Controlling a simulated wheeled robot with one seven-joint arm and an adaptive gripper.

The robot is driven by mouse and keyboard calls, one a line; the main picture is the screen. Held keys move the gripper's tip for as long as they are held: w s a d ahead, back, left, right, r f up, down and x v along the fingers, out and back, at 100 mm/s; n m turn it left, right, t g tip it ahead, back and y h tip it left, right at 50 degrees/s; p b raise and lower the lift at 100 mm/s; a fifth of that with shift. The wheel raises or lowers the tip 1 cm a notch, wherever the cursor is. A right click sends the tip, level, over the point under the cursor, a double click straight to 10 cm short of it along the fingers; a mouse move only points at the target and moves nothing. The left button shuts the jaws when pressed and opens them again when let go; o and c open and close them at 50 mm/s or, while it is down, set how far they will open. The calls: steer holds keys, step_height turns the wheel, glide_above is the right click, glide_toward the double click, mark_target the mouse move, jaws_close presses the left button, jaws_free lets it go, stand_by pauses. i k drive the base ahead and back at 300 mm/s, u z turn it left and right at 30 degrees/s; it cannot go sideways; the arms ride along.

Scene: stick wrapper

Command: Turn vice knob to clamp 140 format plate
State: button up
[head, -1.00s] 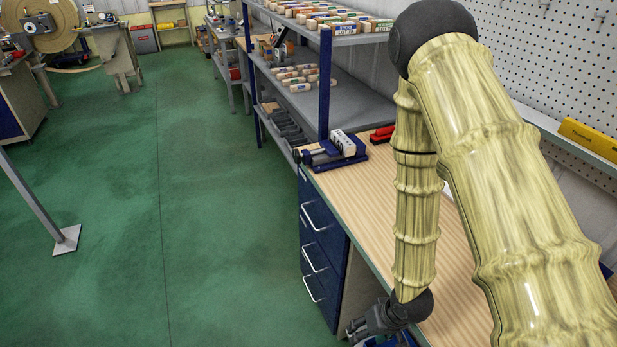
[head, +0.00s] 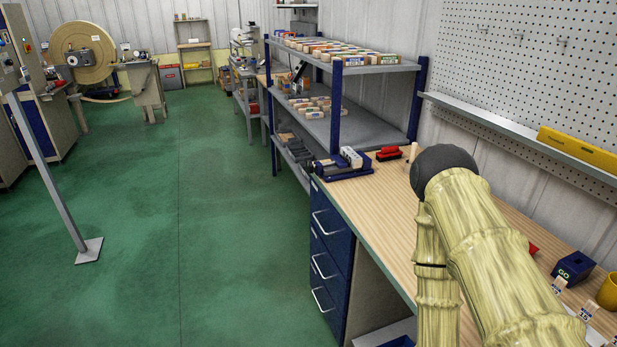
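A blue vice (head: 341,172) sits on the far left corner of the wooden workbench (head: 388,192). A pale grey-white block with ridges (head: 351,157) sits in or on the vice. I cannot tell whether it is clamped, or which part is the 140 format plate. A dark knob-like end (head: 318,168) points left from the vice, near the bench edge; it is small in the picture. My arm comes down at the lower right, over the bench's front part. My gripper is below the picture and hidden, well apart from the vice.
A red-handled tool (head: 388,154) lies right of the vice. Shelves (head: 375,130) with labelled boxes stand behind it. A blue GO block (head: 573,268) and a yellow cup (head: 608,291) are on the right. Green floor (head: 240,240) left of the drawers (head: 332,250) is clear.

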mark_target(310, 167)
steer(key=u, duration=0.55)
steer(key=i, duration=0.55)
steer(key=u, duration=0.45)
steer(key=i, duration=1.1)
steer(key=z, duration=0.5)
